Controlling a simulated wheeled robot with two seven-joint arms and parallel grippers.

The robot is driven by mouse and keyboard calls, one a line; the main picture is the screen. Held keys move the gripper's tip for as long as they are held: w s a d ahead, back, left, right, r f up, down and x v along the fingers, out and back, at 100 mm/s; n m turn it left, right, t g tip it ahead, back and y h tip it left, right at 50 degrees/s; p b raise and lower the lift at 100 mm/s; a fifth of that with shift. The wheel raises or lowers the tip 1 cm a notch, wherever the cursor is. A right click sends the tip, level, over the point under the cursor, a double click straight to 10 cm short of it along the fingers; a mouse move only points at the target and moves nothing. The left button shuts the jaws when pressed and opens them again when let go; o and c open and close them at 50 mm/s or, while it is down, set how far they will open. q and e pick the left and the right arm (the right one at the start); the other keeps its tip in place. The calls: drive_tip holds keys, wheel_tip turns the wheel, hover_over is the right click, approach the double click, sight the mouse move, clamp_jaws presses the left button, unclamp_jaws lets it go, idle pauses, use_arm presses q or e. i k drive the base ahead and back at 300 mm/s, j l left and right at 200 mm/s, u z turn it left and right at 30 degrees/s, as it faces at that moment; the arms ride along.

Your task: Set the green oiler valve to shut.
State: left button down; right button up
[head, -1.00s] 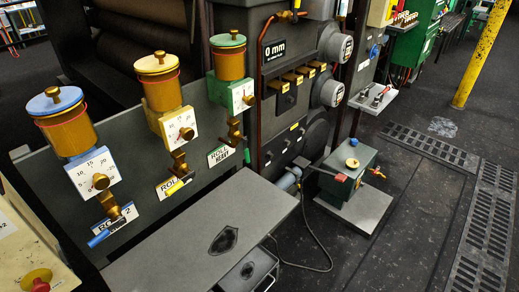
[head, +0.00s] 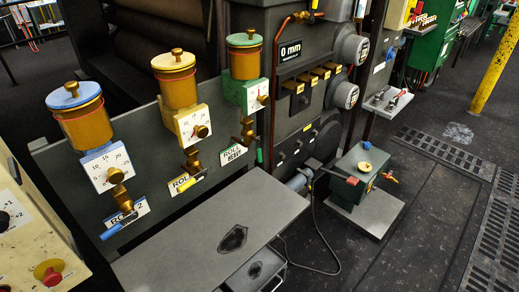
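The green oiler (head: 245,57) is the rightmost of three on the dark grey panel, with an amber reservoir under a green lid and a green-edged dial plate (head: 257,97). Below it is a brass valve (head: 247,130). A thin green lever (head: 259,156) hangs down roughly vertically at that valve, beside the right end of a white label (head: 233,152). The fine angle of the lever is too small to tell. Neither of my grippers is in view.
A yellow oiler (head: 177,82) with a yellow lever and a blue oiler (head: 78,112) with a blue lever stand to the left. A grey bench top (head: 210,225) sticks out below the panel. A green pump box (head: 358,172) stands at right, with a cable on the floor.

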sight(258, 151)
drive_tip(key=k+l, duration=0.15)
drive_tip(key=l, duration=0.25)
drive_tip(key=k+l+z, duration=0.1)
drive_tip(key=l, duration=0.3)
drive_tip(key=k+l, duration=0.15)
drive_tip(key=l, duration=0.25)
drive_tip(key=k+l+z, duration=0.15)
drive_tip(key=l, duration=0.25)
drive_tip(key=i, duration=0.05)
